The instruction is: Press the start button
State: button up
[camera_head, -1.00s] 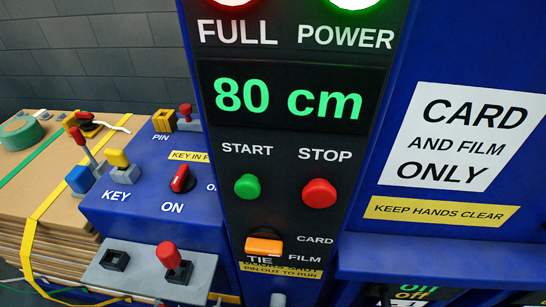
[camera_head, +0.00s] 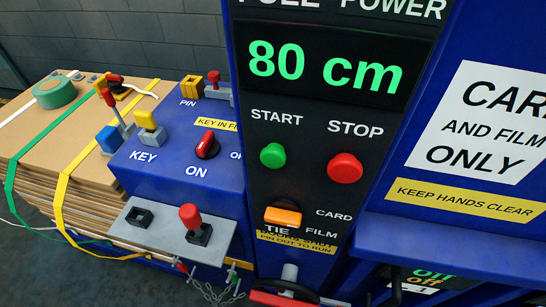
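The green start button (camera_head: 272,155) sits on the black control panel under the word START. The red stop button (camera_head: 345,168) is to its right under STOP. Nothing covers or touches either button. Whether the start button is pressed in cannot be told. My gripper is not in view.
The panel display (camera_head: 325,72) reads 80 cm. An orange selector (camera_head: 283,215) is below the buttons. Left are a red switch (camera_head: 207,145) at ON, a yellow key (camera_head: 147,121) and a red-knobbed lever (camera_head: 192,219). Strapped cardboard (camera_head: 75,140) lies further left.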

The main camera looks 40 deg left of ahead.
aim_at(273, 156)
jog(key=i+l, duration=0.1)
jog(key=l, duration=0.2)
jog(key=i+l, duration=0.1)
jog(key=l, duration=0.25)
jog(key=i+l, duration=0.1)
jog(key=l, duration=0.2)
jog(key=u, duration=2.2)
